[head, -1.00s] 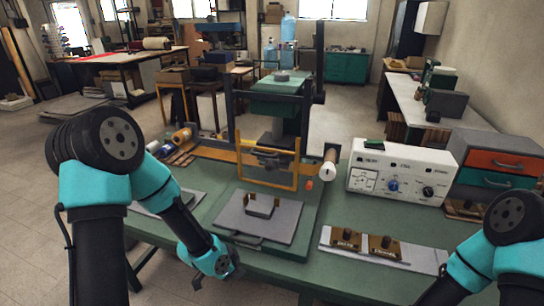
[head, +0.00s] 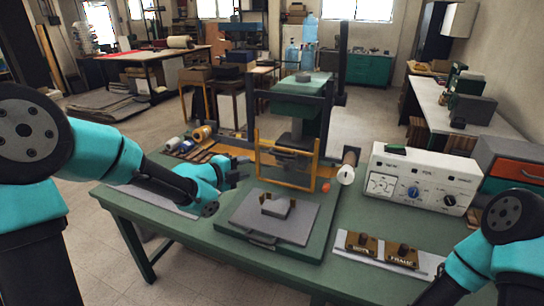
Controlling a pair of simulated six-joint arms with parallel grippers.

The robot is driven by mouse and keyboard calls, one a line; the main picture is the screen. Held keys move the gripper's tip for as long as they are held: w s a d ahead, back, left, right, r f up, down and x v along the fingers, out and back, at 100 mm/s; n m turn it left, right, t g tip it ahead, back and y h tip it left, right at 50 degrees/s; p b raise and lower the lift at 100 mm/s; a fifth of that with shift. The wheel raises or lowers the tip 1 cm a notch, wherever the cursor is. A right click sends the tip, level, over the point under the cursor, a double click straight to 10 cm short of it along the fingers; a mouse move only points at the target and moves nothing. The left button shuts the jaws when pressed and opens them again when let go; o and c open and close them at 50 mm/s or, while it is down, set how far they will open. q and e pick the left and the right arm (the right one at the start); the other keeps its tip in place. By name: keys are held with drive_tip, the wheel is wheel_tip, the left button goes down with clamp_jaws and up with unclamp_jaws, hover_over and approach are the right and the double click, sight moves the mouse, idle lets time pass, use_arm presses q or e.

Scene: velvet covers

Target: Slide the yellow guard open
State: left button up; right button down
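The yellow guard (head: 316,164) is an upright open frame at the front of a dark press on the green bench, in the middle of the head view. Its lower bar hangs behind a grey plate (head: 248,222) that carries a small bracket-like part (head: 277,207). My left gripper (head: 240,171) is just left of the guard, apart from it, pointing toward it. Its dark fingers look spread with nothing between them. My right arm shows at the lower right, but its gripper is out of view.
A white control box (head: 421,179) with knobs stands right of the press. A roller with a white end (head: 346,175) sticks out beside the guard. Rolls (head: 188,139) lie at the back left.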

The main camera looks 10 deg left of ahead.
sight(280, 156)
use_arm(q)
drive_tip(key=shift+r, duration=0.1)
drive_tip(key=x, duration=1.7)
drive_tip(key=shift+w+d, duration=0.1)
drive_tip(key=shift+w, duration=0.15)
clamp_jaws()
